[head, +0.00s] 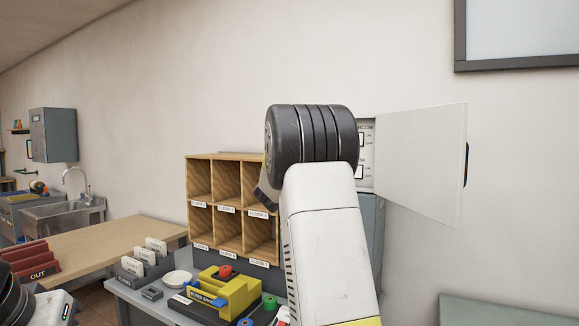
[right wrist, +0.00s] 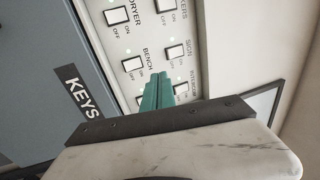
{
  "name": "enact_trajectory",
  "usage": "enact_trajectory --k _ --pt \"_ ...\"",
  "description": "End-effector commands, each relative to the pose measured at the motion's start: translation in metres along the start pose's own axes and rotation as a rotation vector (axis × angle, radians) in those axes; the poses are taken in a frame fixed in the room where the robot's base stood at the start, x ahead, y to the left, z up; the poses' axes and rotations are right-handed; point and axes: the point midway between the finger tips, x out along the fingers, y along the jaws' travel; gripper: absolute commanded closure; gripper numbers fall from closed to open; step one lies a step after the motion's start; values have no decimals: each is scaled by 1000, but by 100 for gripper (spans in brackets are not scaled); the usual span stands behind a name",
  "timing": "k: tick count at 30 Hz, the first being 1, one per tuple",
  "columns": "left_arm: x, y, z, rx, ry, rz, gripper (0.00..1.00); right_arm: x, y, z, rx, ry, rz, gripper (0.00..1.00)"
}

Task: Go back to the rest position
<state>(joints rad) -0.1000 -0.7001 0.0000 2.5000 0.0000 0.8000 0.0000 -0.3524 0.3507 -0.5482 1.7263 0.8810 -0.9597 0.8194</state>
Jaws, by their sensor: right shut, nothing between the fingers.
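My right arm (head: 323,235) rises up the middle of the head view, and its dark joint covers part of an open switch box. My right gripper is hidden behind it there. In the right wrist view my right gripper (right wrist: 157,92) shows as two teal fingers pressed together, empty. The fingertips are in front of the white switch panel (right wrist: 140,47), just below the BENCH switch (right wrist: 133,64) in the picture. I cannot tell whether they touch it. Part of my left arm shows at the lower left of the head view; its gripper is out of frame.
The box's white door (head: 425,160) stands open to the right of my right arm. A wooden pigeonhole shelf (head: 216,207) is to the left, behind a yellow-black device (head: 228,290) on the grey desk. A grey KEYS box (right wrist: 45,75) adjoins the panel. A wooden counter (head: 110,245) is further left.

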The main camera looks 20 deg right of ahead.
Motion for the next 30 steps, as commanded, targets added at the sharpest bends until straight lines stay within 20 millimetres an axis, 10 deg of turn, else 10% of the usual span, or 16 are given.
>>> enact_trajectory --k 11,16,23,30 --pt "0 0 0 0 0 0 64 -2 1 1 -12 -31 23 100" --pt "0 0 0 0 0 0 64 -35 6 18 -116 -279 150 100" --pt "0 0 0 0 0 0 64 -182 13 39 -452 -877 251 100" --pt "0 0 0 0 0 0 64 -357 42 -9 -907 -1387 194 100"
